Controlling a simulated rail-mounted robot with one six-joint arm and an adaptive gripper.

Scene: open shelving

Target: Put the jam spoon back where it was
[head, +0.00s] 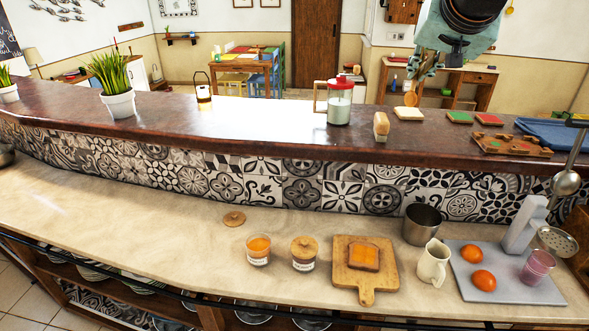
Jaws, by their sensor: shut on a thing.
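My gripper (418,75) hangs at the upper right, above the far raised counter. It is shut on a thin tan thing that I take to be the jam spoon (411,97), whose rounded end points down. Its handle is mostly hidden by the fingers. An open glass jar of orange jam (258,251) stands on the lower counter, with a round wooden lid (234,218) lying behind it. A second jar (303,254) has its wooden lid on. A slice of bread with orange spread (363,257) lies on a wooden board (368,285).
A metal pot (421,225), a cream jug (434,263) and a grey tray (510,285) with oranges and a pink glass stand at right. A red-lidded jar (340,103) and bread slices (408,113) are on the raised counter (250,125). The lower counter's left is clear.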

